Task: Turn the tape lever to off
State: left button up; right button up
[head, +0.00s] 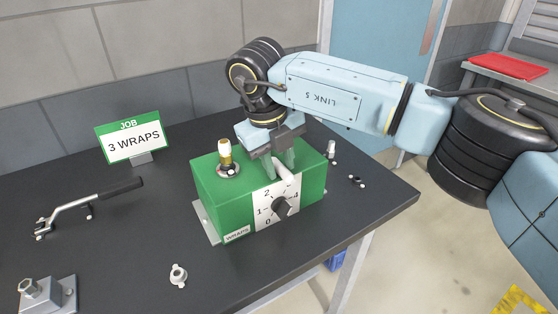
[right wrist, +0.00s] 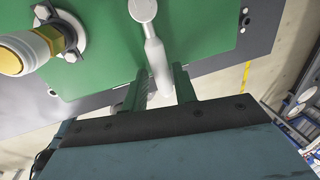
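A green box (head: 222,192) stands on the dark table. Its front white plate (head: 262,198) has a black knob (head: 283,207) and numbers around it. A white lever (head: 284,173) sits at the box's top front edge, and it also shows in the right wrist view (right wrist: 157,55), with a round head and a thicker end. My right gripper (head: 280,164) reaches down over the box. In the right wrist view its green fingers (right wrist: 160,88) stand apart, one on each side of the lever's thick end. A gap shows on the left; contact on the right is unclear. My left gripper is out of view.
A white-capped brass fitting (head: 226,158) rises from the box's top left. A "3 WRAPS" sign (head: 133,139) stands behind. A black-handled metal tool (head: 90,204), a small metal fitting (head: 178,275) and a metal block (head: 47,294) are on the table. The front middle is mostly clear.

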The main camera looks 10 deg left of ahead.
notch_tip(320, 180, up, 13)
jog(key=s+a, duration=0.1)
jog(key=a, duration=0.1)
jog(key=shift+s+p, duration=0.3)
jog(key=shift+p, duration=0.05)
jog(key=shift+a, duration=0.15)
